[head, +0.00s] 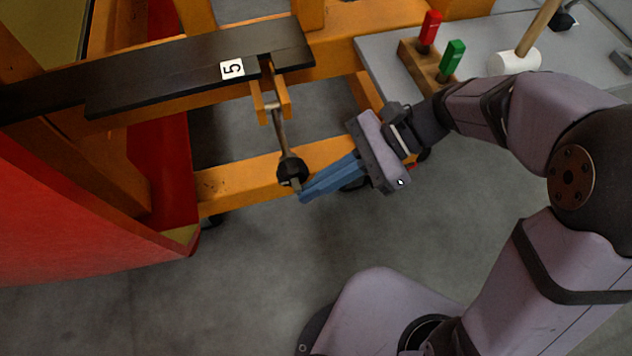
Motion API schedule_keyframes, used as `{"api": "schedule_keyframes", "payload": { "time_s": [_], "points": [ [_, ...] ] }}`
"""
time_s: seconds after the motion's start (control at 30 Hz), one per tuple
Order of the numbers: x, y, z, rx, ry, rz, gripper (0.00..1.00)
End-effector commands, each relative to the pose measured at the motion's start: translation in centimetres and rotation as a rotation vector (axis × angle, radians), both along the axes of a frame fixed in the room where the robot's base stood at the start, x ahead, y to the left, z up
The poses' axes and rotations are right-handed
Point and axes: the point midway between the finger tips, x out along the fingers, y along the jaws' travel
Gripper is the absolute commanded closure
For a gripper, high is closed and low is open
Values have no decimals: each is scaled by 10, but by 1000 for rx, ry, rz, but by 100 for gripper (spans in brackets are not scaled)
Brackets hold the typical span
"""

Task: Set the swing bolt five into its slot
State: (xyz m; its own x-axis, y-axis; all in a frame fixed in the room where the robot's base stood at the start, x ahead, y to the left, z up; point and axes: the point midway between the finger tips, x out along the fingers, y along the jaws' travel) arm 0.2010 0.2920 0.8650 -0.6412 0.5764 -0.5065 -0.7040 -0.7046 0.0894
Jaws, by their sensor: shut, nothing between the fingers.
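The swing bolt five (281,135) hangs from an orange bracket and points toward the bottom of the picture, with a dark nut (292,171) at its lower end. Its slot (265,65) is a notch in the edge of the dark plate above it, beside the white label with a 5 (232,68). My gripper (303,196) has blue fingers, shut together and empty. Their tips are right beside the lower end of the bolt, just below and right of the nut. I cannot tell whether they touch it.
The orange frame (240,180) runs behind the bolt. A red nosecone (80,220) stands at the left. At the upper right, a grey table (385,55) carries a wooden block (425,68) with red and green pieces, and a white mallet (515,62). Grey floor is open below.

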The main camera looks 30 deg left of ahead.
Motion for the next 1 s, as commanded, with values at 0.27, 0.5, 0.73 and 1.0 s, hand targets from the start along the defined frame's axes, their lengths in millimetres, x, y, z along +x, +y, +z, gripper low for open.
{"api": "schedule_keyframes", "payload": {
  "time_s": [0.27, 0.5, 0.73, 1.0],
  "points": [
    [1, 1, 15, -31, 33, 0, 100],
    [3, 3, 38, -100, 103, 0, 100],
    [7, 7, 63, -188, 192, 1, 100],
    [16, 16, 90, -299, 302, 1, 100]
  ]
}}
